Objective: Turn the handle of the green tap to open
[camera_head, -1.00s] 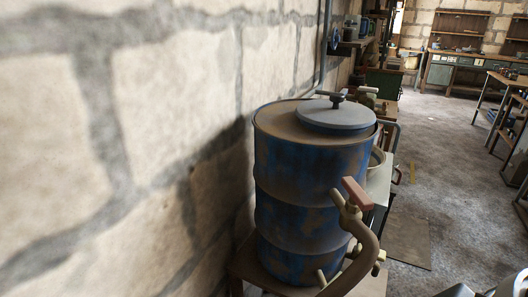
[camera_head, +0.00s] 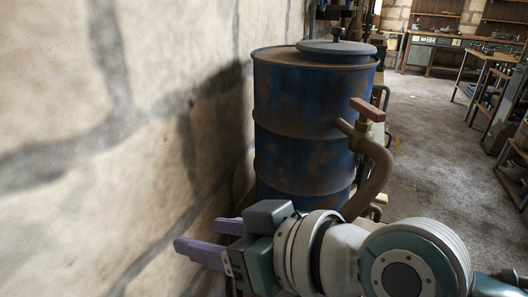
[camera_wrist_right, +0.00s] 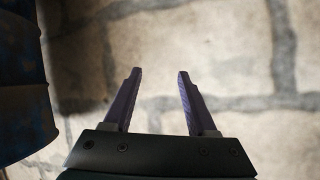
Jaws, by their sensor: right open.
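A curved tan-brown tap (camera_head: 378,165) stands in front of the right side of a blue barrel in the head view. Its dull red bar handle (camera_head: 367,109) sits on top, tilted. I see no clearly green tap. My right gripper (camera_head: 197,235) is open and empty, with purple fingers pointing left toward the stone wall. It is below and to the left of the handle, well apart from it. My right arm hides the tap's lower end. The right wrist view shows the open fingers (camera_wrist_right: 159,72) with only wall between them. My left gripper is not in view.
The rusty blue barrel (camera_head: 300,120) has a round grey lid (camera_head: 336,50) and stands close to the stone wall (camera_head: 120,110). The barrel's edge also shows at the left of the right wrist view (camera_wrist_right: 22,90). Workbenches (camera_head: 440,45) stand at the back. Open floor (camera_head: 425,135) lies to the right.

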